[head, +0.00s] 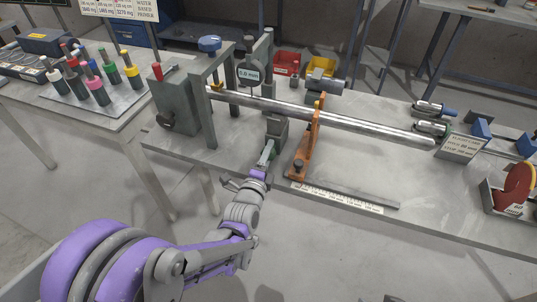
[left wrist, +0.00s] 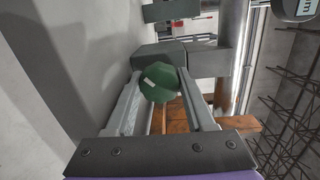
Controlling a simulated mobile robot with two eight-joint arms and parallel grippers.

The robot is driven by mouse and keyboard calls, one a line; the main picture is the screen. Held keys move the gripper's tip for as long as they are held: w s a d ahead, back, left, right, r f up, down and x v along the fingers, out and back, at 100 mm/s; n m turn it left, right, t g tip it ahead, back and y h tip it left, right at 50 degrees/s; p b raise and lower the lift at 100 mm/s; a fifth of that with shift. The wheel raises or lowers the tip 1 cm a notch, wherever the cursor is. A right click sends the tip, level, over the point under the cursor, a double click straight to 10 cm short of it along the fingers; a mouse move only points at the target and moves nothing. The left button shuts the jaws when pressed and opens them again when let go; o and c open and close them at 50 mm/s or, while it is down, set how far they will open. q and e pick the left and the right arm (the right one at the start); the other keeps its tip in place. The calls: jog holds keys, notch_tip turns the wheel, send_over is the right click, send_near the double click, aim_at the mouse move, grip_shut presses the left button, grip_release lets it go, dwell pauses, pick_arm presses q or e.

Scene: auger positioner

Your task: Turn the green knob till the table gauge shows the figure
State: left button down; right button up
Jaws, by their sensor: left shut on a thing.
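The green knob (head: 267,150) sits on the front of a grey block (head: 277,130) on the workbench. In the left wrist view the green knob (left wrist: 160,82) has a pale mark on its face and lies between my two fingers. My left gripper (head: 264,164) is shut on it; the wrist view also shows the gripper (left wrist: 166,100) around the knob. The round gauge (head: 249,75) stands above the block and appears to read 0.0 mm. Its edge shows at the top right of the wrist view (left wrist: 297,8). My right gripper is not in view.
An orange upright (head: 307,145) stands just right of the knob, before a long steel shaft (head: 340,120). A scale strip (head: 337,197) lies along the bench front. A grey box with a red lever (head: 172,105) stands left.

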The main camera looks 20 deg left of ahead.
pick_arm(q)
jog(key=shift+d+f+m, duration=0.1)
jog(key=shift+f+m, duration=0.05)
jog(key=shift+m, duration=0.45)
jog(key=c, duration=0.6)
grip_release()
jog(key=shift+o, duration=0.2)
jog(key=s, duration=1.1)
jog(key=shift+d+r, duration=0.15)
jog(key=shift+r, duration=0.2)
jog(key=shift+w, duration=0.1)
